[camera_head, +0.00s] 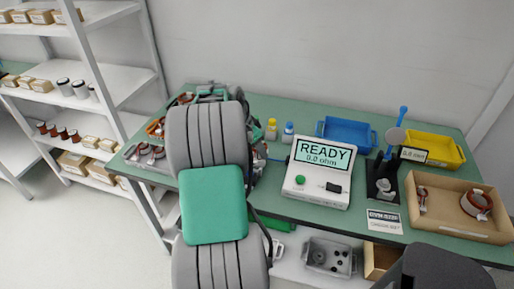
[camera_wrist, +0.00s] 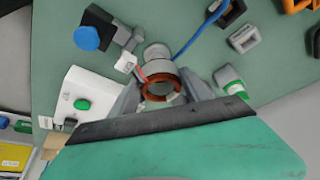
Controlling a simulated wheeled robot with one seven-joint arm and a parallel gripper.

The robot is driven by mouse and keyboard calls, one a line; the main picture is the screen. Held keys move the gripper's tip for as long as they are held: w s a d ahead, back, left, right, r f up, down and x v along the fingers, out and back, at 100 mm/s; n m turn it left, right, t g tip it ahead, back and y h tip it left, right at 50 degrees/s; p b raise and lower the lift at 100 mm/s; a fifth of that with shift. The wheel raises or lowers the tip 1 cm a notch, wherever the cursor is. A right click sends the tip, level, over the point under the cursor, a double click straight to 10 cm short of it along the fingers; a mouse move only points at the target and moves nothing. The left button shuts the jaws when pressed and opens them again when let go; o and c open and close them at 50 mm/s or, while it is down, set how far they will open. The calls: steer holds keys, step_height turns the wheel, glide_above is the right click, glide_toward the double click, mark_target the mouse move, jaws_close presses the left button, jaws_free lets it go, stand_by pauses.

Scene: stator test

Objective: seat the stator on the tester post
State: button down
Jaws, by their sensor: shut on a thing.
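In the wrist view, a stator (camera_wrist: 149,90) with a grey outer ring and copper windings sits between the two fingers of my gripper (camera_wrist: 162,92). The fingers are shut on its sides. Red and white leads run from its left side to a small white tag. A grey round part (camera_wrist: 157,50), possibly the tester post, shows just beyond the stator; I cannot tell whether they touch. The white tester box (camera_head: 318,172) reads READY, 0.0 ohm; it also shows in the wrist view (camera_wrist: 88,98). My arm hides the gripper and stator in the head view.
A cardboard tray (camera_head: 455,228) at right holds another stator (camera_head: 477,203). Blue (camera_head: 347,132) and yellow (camera_head: 432,147) bins stand behind.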

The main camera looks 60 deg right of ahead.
steer(key=shift+f, duration=0.1)
stand_by(0.3)
steer(key=shift+f+b, duration=0.95)
steer(key=shift+f, duration=0.2)
steer(key=shift+f+b, duration=0.5)
steer(key=shift+f, duration=0.05)
steer(key=shift+c, duration=2.1)
jaws_free()
steer(key=v, duration=0.7)
steer(key=shift+a+r, duration=0.2)
steer(key=shift+r, duration=0.15)
